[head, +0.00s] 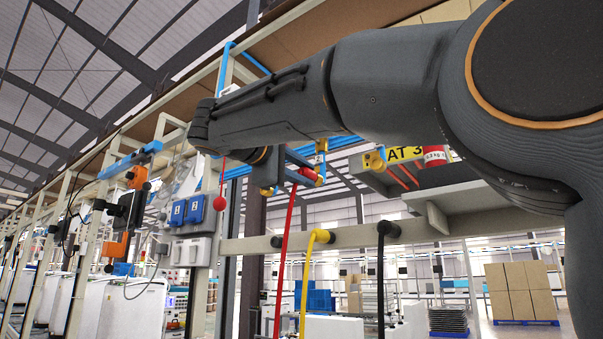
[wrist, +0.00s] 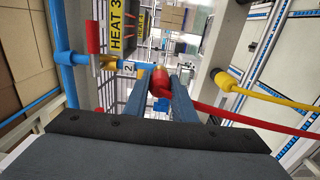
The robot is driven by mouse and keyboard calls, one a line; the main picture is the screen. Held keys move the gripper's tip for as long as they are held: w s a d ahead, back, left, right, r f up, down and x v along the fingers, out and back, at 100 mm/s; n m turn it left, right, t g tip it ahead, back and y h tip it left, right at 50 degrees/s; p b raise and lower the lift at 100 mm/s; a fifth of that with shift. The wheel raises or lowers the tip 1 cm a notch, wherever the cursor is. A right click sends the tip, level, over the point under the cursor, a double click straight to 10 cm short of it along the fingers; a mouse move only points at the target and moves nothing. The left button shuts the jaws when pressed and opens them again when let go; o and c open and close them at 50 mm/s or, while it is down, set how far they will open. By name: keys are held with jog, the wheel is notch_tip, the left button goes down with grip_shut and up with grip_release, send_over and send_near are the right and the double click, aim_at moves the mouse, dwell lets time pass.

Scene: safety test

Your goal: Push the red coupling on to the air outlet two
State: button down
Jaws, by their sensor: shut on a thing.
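My gripper (wrist: 162,92) is shut on the red coupling (wrist: 160,84), with one blue-grey finger on each side of it. In the head view my gripper (head: 300,167) reaches right from the wrist, and the red coupling (head: 308,175) shows at its tips. A red hose (wrist: 240,116) runs from the coupling; in the head view it hangs down. Air outlet two (wrist: 110,62) has a yellow body and a "2" label, just left of the coupling in the wrist view. Its stub points at the coupling; I cannot tell whether they are joined.
A yellow hose (head: 318,236) and a black hose (head: 387,229) hang from a grey rail (head: 350,236) below. Another brass outlet (head: 375,160) is near the yellow HEAT 3 sign (wrist: 124,28). A blue pipe (wrist: 65,60) runs beside outlet two.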

jog(key=shift+w, duration=0.1)
jog(key=c, duration=1.4)
grip_release()
jog(key=b+v, duration=0.1)
jog(key=v, duration=0.6)
jog(key=shift+s+a+b, duration=0.2)
jog(key=shift+s+b, duration=0.15)
jog(key=shift+b, duration=0.05)
